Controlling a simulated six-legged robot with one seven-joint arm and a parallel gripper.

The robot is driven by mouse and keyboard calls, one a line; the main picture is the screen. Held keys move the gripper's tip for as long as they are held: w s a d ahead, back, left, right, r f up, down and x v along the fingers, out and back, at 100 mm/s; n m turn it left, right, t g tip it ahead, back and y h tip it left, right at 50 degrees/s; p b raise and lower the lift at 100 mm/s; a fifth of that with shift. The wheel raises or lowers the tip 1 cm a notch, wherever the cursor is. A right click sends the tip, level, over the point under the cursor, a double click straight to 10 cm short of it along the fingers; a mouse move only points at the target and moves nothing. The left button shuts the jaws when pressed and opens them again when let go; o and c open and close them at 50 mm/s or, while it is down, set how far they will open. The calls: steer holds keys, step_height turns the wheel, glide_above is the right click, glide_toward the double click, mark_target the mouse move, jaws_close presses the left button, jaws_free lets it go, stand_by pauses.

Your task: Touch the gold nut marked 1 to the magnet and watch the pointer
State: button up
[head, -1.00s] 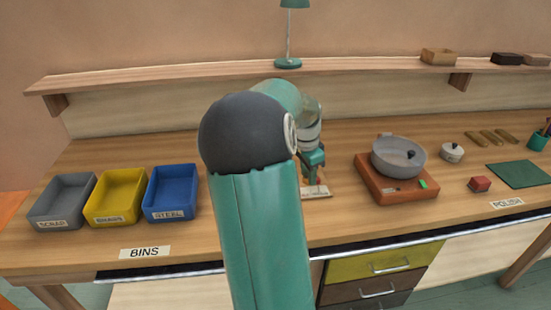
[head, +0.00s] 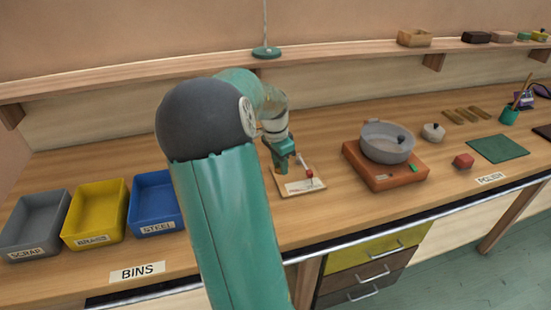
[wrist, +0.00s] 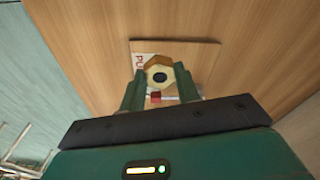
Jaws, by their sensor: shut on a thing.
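My gripper (head: 283,158) is over the left back part of a small pale board (head: 312,187) on the bench. In the wrist view, its fingers (wrist: 160,85) are shut on a gold six-sided nut (wrist: 157,64) with a dark round centre. I cannot read a 1 on it. A small red and white piece (wrist: 156,98), perhaps the magnet or pointer, shows between the fingers nearer the palm. In the head view a red piece with a pale stem (head: 309,174) stands on the board, right of my gripper. Whether the nut touches anything is unclear.
Grey, yellow and blue bins (head: 154,203) stand at the left. An orange-brown base with a grey pan (head: 386,148) is right of the board.

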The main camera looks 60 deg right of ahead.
mark_target(304, 165)
steer(key=shift+s+d+f, duration=0.25)
steer(key=shift+s+f, duration=0.3)
steer(key=shift+s, duration=0.35)
steer(key=shift+w+d+f, duration=0.15)
steer(key=shift+f, duration=0.35)
steer(key=shift+s+d+f, duration=0.2)
steer(key=shift+s+f, duration=0.05)
steer(key=shift+f, duration=0.25)
steer(key=shift+s+d+f, duration=0.15)
steer(key=shift+s+f, duration=0.05)
steer(key=shift+f, duration=0.25)
steer(key=shift+s+d, duration=0.15)
steer(key=shift+d, duration=0.1)
steer(key=shift+s+d, duration=0.8)
steer(key=shift+d, duration=0.05)
steer(key=shift+s+d, duration=0.45)
steer(key=shift+s, duration=0.05)
steer(key=shift+w+a, duration=0.1)
steer(key=shift+w+a, duration=1.15)
stand_by(0.5)
